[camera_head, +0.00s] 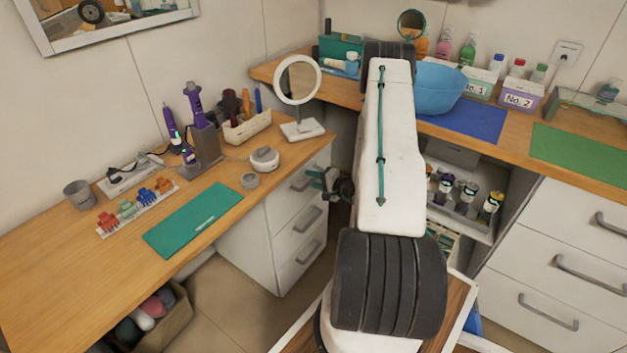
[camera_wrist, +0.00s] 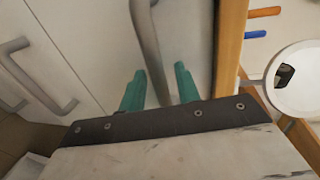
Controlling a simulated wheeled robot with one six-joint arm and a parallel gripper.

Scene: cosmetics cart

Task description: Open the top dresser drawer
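The white dresser (camera_head: 246,232) stands under the wooden counter, with three drawers stacked in its front. The top drawer's grey bar handle (camera_head: 301,182) is partly beside my gripper (camera_head: 322,182). The top drawer looks shut. In the wrist view, my gripper (camera_wrist: 160,86) has its two teal fingers apart, with the top handle (camera_wrist: 148,42) running down into the gap between them. The fingers are not closed on it. Whether either finger touches the handle cannot be told. The middle drawer handle (camera_wrist: 40,82) lies to the left in that view.
The wooden counter edge (camera_wrist: 231,60) runs close beside the top drawer. A round mirror (camera_head: 298,82) stands on the counter above. A second drawer unit (camera_head: 552,262) stands at the right, and an open shelf with bottles (camera_head: 466,196) is behind my arm.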

